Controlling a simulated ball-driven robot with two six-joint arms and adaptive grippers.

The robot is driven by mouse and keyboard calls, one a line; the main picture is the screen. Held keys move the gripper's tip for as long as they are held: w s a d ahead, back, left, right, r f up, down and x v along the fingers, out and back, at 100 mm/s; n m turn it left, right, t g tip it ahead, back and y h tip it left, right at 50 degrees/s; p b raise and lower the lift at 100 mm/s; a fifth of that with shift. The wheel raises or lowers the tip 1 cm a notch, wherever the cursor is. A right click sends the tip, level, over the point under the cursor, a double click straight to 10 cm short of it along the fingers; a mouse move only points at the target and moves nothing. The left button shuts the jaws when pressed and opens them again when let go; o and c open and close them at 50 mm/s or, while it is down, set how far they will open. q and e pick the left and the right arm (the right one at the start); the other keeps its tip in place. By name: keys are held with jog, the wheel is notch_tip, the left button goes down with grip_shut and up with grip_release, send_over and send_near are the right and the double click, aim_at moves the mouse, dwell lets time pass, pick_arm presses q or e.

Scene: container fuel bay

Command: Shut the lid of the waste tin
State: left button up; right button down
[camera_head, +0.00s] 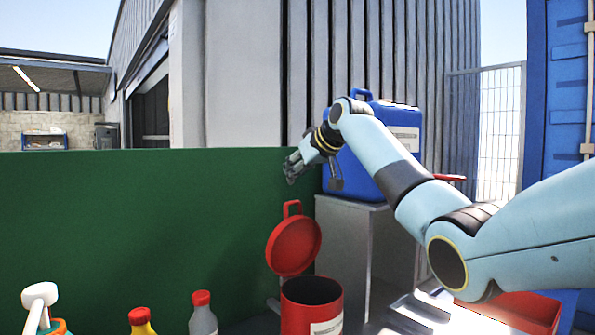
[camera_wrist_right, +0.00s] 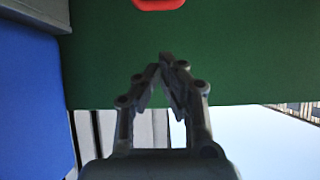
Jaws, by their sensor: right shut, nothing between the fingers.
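The red waste tin (camera_head: 312,312) stands at the lower middle of the head view, with a dark open mouth and a pale label. Its round red lid (camera_head: 293,246) is raised, tilted up behind the mouth, with a loop handle (camera_head: 292,208) on top. My right gripper (camera_head: 290,172) is above the lid handle, apart from it, in front of the green panel. In the right wrist view its fingertips (camera_wrist_right: 166,60) meet, with nothing between them. Part of a red loop (camera_wrist_right: 158,4), likely the lid handle, shows at that view's top edge. My left gripper is not in view.
A blue jerrycan (camera_head: 372,150) stands on a grey box (camera_head: 342,250) right of the tin. The green panel (camera_head: 130,230) rises behind. A grey bottle (camera_head: 202,315) and a yellow bottle (camera_head: 141,322), both red-capped, stand left of the tin. A red tray (camera_head: 515,312) lies lower right.

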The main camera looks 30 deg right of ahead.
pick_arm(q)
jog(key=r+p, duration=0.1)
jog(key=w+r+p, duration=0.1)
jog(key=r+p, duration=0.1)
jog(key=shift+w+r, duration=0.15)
pick_arm(e)
jog(key=f, duration=0.1)
jog(key=w+f, duration=0.1)
jog(key=f, duration=0.3)
jog(key=shift+w+a, duration=0.1)
jog(key=shift+w, duration=0.15)
jog(key=shift+s+a, duration=0.1)
